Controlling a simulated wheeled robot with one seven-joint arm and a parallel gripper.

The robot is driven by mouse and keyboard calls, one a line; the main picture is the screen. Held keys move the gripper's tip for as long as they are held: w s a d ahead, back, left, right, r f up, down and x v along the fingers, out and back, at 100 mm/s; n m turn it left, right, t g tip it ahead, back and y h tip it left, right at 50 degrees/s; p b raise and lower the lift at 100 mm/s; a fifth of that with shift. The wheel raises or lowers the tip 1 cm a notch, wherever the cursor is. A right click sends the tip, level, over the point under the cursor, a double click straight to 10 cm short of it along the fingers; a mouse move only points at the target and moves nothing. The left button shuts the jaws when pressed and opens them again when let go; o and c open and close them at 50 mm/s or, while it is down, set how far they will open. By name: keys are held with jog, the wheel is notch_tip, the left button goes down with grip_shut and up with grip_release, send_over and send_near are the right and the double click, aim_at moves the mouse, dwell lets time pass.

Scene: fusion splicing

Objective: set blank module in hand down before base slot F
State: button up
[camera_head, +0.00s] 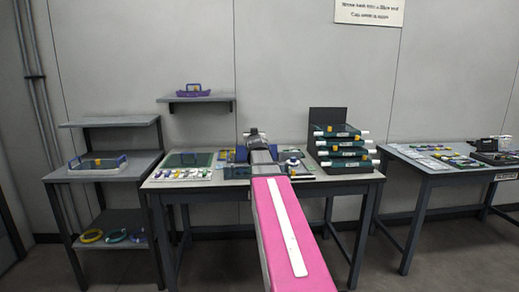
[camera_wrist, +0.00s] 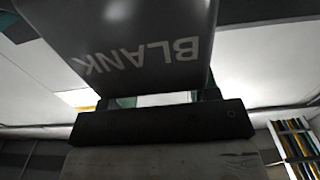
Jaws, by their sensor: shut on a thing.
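The blank module (camera_wrist: 150,45) is a dark grey block with the word BLANK on it, upside down in the wrist view. It fills the top middle of that view, close to the camera. My gripper (camera_wrist: 160,98) is shut on it; the dark gripper body lies across the wrist view below the block. In the head view my arm reaches forward over the middle table, and my gripper (camera_head: 254,137) is at its far end above the table's back half. The module is too small to make out there. The base slots and their letters cannot be read.
The middle table (camera_head: 335,178) carries a green mat (camera_head: 189,159), small parts on the left and stacked green trays (camera_head: 342,147) on the right. A left bench (camera_head: 65,174) holds a tray, and a purple caddy (camera_head: 189,90) sits on a wall shelf. A right table (camera_head: 435,180) holds cards and equipment.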

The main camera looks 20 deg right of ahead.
jog(key=shift+w+d+f, duration=0.25)
jog(key=shift+d+f, duration=0.3)
jog(key=shift+d, duration=0.35)
jog(key=shift+w+d+f, duration=0.2)
jog(key=shift+d+f, duration=0.35)
jog(key=shift+d, duration=0.3)
jog(key=shift+f, duration=2)
jog(key=o, duration=1.2)
jog(key=shift+f, duration=0.1)
